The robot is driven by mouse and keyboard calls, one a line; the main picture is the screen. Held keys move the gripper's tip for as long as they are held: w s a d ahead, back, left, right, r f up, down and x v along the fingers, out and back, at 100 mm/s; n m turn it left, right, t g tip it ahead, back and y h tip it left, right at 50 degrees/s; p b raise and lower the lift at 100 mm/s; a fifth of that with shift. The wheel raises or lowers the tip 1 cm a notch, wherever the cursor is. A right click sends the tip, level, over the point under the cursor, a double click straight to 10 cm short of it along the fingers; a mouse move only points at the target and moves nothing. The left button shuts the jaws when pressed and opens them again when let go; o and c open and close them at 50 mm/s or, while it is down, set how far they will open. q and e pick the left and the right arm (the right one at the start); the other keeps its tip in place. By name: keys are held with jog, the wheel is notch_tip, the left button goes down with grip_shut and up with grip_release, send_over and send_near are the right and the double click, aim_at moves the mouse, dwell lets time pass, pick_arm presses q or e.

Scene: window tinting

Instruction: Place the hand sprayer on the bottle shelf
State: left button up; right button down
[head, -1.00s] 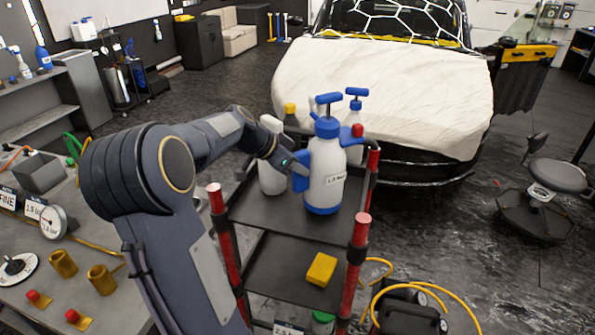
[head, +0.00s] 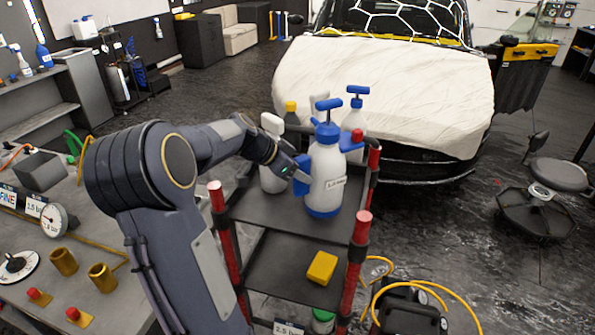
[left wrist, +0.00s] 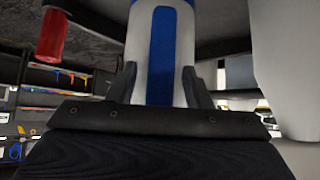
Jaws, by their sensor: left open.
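The hand sprayer (head: 326,176), a white bottle with blue base, blue pump handle and label, stands upright on the top shelf (head: 256,210) of a black cart with red posts. It appears to rest on that shelf, though exact contact is hard to tell. My left gripper (head: 292,173) is at its left side, by the blue grip. In the left wrist view the open fingers (left wrist: 159,88) stand either side of a white body with a blue strip (left wrist: 161,55), apparently the sprayer. My right gripper is not in view.
A second blue-handled sprayer (head: 356,103), a white-topped bottle (head: 271,125) and a yellow-capped bottle (head: 291,108) stand close behind. A yellow block (head: 321,268) lies on the lower shelf. A covered car (head: 390,85) is behind. A grey workbench (head: 110,240) is at left.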

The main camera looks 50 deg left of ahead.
pick_arm(q)
jog(key=shift+r, duration=0.1)
jog(key=shift+r+p, duration=0.25)
jog(key=shift+p, duration=0.15)
jog(key=b+v, duration=0.3)
jog(key=v, duration=0.8)
jog(key=s+d+f+n+g+h, duration=0.1)
jog(key=s+d+f, duration=0.15)
jog(key=d, duration=0.75)
jog(key=s+d+f+n+g, duration=0.1)
jog(key=s+d+f+n, duration=0.15)
jog(key=d, duration=0.85)
jog(key=s+d+f+n, duration=0.1)
jog(key=s+d+f, duration=0.7)
jog(key=s+d, duration=0.1)
jog(key=shift+s+d+f+g, duration=0.2)
jog(key=shift+s+d+g, duration=0.05)
jog(key=shift+d+g, duration=0.15)
